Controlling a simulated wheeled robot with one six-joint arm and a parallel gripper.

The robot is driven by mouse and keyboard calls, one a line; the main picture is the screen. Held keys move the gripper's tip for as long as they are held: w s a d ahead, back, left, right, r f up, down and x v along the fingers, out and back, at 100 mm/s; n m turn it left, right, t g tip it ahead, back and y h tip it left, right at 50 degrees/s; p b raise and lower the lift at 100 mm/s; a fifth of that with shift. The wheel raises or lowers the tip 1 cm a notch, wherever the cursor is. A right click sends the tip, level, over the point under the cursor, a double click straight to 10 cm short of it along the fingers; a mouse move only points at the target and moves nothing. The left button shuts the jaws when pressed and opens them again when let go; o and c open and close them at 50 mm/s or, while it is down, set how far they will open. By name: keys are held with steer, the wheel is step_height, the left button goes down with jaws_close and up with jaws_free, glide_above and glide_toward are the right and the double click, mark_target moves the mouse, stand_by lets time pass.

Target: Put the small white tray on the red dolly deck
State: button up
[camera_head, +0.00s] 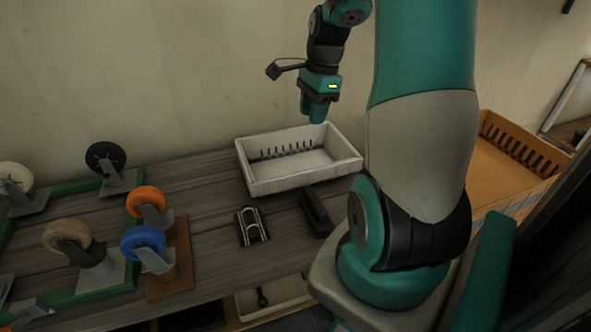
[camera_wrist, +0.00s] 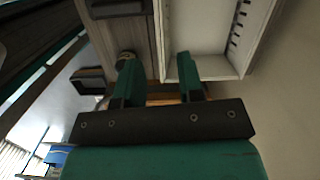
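The small white tray (camera_head: 262,182) stands on the wooden bench against the wall, with slots along its side. It also shows at the upper right of the wrist view (camera_wrist: 205,65). My gripper (camera_head: 317,117) points down at the tray's back right corner. In the wrist view my gripper (camera_wrist: 158,72) has its two green fingers apart, with nothing clamped between them. The tray's near edge lies in line with the gap, and one finger overlaps the tray's inside. I cannot tell whether they touch. No red dolly deck is visible in either view.
Casters with orange (camera_head: 146,199), blue (camera_head: 142,241) and black (camera_head: 105,157) wheels stand at the left on green frames and a brown board. A black bracket (camera_head: 252,226) and a dark block (camera_head: 317,212) lie before the tray. An orange crate (camera_head: 515,150) is at right.

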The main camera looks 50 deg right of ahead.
step_height(320, 180, down, 2)
steer(key=d+m, duration=0.1)
steer(key=d, duration=0.1)
steer(key=b, duration=0.2)
glide_toward(309, 171)
steer(key=f, duration=0.2)
steer(key=w+f, duration=0.1)
steer(key=f, duration=0.2)
steer(key=shift+w+a, duration=0.1)
steer(key=shift+w, duration=0.05)
steer(key=shift+a+f+b, duration=0.15)
steer(key=shift+f+b, duration=0.1)
steer(key=shift+f, duration=1.25)
steer(key=shift+a+f+b, duration=0.15)
steer(key=shift+f+b, duration=0.1)
steer(key=shift+f, duration=1.3)
jaws_close()
